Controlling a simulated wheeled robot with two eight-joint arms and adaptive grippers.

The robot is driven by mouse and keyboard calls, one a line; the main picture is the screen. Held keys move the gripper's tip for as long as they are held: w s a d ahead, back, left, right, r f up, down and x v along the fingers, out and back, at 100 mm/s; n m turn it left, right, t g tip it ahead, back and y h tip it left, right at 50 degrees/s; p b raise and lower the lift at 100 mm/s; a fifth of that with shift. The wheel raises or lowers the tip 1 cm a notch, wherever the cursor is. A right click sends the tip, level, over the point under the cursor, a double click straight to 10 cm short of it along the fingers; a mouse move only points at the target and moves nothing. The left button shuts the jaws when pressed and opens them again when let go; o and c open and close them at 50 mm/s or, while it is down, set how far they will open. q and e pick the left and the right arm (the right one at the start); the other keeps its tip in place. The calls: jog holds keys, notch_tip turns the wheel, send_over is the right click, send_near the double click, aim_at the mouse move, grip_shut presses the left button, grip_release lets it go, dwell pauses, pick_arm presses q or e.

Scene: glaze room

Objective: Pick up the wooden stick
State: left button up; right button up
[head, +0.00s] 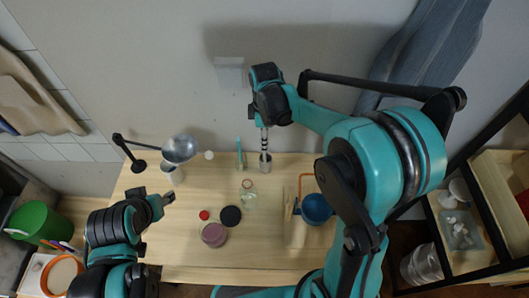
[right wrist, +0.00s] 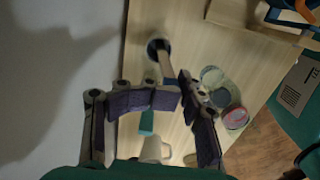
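The wooden stick (right wrist: 166,62) stands in a small cup (head: 265,164) at the back of the table; the cup's mouth also shows in the right wrist view (right wrist: 157,46). My right gripper (head: 264,140) points down above the cup. In the right wrist view its purple-padded fingers (right wrist: 181,88) converge at the stick's upper end and look shut on it. The stick's lower part is hidden in the cup. My left gripper (head: 160,203) is over the table's left side, apart from the stick; its finger gap is not clear.
A funnel on a stand (head: 180,148), a teal tool (head: 240,152) and a glass bottle (head: 249,194) are near. A black disc (head: 231,216), a pinkish jar (head: 213,235) and a blue bowl (head: 316,208) lie further forward. The wall is close behind. The table's front middle is clear.

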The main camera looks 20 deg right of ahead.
aim_at(264, 155)
jog(key=f+b, duration=0.1)
jog(key=f, duration=0.6)
jog(key=shift+w+d+f+b, duration=0.1)
jog(key=shift+d+f+b, duration=0.1)
jog(key=shift+b, duration=0.15)
jog(key=shift+c, duration=0.5)
jog(key=c, duration=0.7)
